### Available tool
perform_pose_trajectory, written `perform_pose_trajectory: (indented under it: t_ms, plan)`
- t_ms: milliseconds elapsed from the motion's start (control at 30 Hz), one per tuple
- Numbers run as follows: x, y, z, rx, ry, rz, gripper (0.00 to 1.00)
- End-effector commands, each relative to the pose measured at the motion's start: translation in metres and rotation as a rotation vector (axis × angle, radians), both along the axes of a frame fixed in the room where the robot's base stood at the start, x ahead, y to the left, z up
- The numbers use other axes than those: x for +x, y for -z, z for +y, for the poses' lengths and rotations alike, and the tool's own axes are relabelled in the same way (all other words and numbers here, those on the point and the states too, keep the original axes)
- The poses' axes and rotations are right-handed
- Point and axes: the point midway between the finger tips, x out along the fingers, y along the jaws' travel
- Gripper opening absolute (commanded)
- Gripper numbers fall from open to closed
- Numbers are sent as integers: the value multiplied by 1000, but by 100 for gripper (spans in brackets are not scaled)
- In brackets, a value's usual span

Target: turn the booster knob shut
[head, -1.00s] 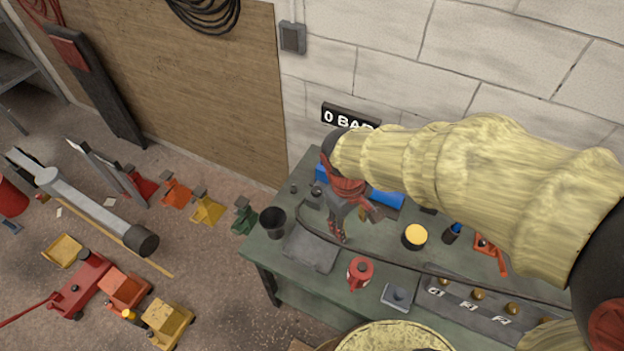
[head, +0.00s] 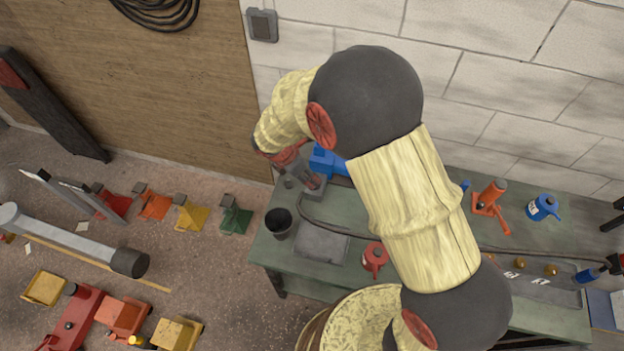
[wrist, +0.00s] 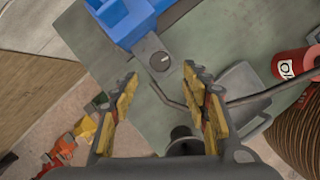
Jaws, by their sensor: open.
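The blue booster (head: 326,160) stands at the back left of the green bench, partly covered by my arm in the head view. It also shows at the top of the wrist view (wrist: 122,18). In the wrist view its round grey knob (wrist: 160,61) with a pale mark sits on a grey plate beside the blue body. My gripper (wrist: 160,75) is open, its two yellow-padded fingers spread to either side of the knob in the picture, with nothing between them. I cannot tell how far above the knob they are.
A dark cup (head: 279,222), a grey flat tray (head: 322,243) and a red canister (head: 374,257) stand on the bench front. A bent dark hose (wrist: 172,100) runs near the knob. An orange jack (head: 491,200) and a blue can (head: 543,207) stand farther right.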

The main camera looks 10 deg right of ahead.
Motion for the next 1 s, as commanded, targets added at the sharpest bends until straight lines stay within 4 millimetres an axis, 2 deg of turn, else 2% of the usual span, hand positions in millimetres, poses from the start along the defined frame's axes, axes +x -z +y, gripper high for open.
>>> perform_pose_trajectory:
  t_ms: [167, 400, 600, 1000]
  plan:
    - [1, 10, -3, -5, -20, 9, 46]
    - [9, 44, -15, -3, -17, 9, 46]
    - [14, 65, -23, -3, -17, 7, 46]
    - [16, 72, -25, -3, -17, 6, 46]
